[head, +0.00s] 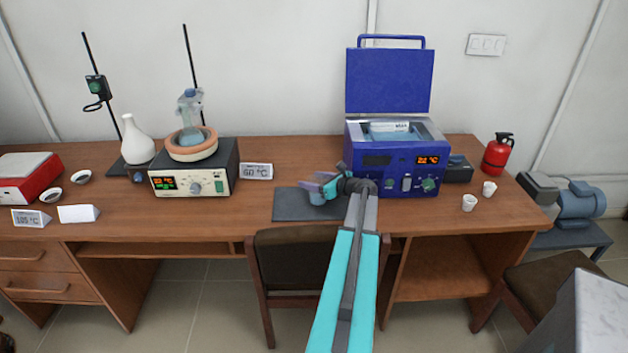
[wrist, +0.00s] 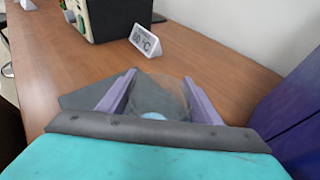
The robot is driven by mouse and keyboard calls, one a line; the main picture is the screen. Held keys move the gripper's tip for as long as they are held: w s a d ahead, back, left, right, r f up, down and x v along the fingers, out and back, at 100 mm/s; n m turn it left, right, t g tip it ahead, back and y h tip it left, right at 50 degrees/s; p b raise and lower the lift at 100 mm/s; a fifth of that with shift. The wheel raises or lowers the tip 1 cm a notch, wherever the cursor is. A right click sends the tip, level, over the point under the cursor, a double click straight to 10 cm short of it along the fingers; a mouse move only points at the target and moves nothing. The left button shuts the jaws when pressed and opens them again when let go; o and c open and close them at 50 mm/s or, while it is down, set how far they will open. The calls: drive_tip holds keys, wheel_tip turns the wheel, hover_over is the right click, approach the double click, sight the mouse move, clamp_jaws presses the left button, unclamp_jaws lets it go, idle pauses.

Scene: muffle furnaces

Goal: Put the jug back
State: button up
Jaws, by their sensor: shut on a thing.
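My gripper (head: 325,186) has purple fingers and is low over the dark grey mat (head: 290,208) at the middle of the table. It is shut on the jug (head: 317,199), of which only a small bluish part shows in the head view. In the wrist view the jug (wrist: 172,90) is clear and faint between the fingers (wrist: 155,92), with pale blue at its bottom. The mat (wrist: 85,97) lies under it in that view. I cannot tell whether the jug touches the mat.
The blue furnace box (head: 400,183) with its lid up stands right of my gripper. A heater (head: 195,184) bearing a bowl and flask is at left, with a temperature sign (head: 257,171) beside it. Two small white cups (head: 469,203) and a red extinguisher (head: 497,155) are at right.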

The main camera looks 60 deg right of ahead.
drive_tip(key=shift+f, duration=0.1)
drive_tip(key=o, duration=1.8)
drive_tip(key=b+v, duration=0.2)
drive_tip(key=v, duration=1)
drive_tip(key=shift+s, duration=0.1)
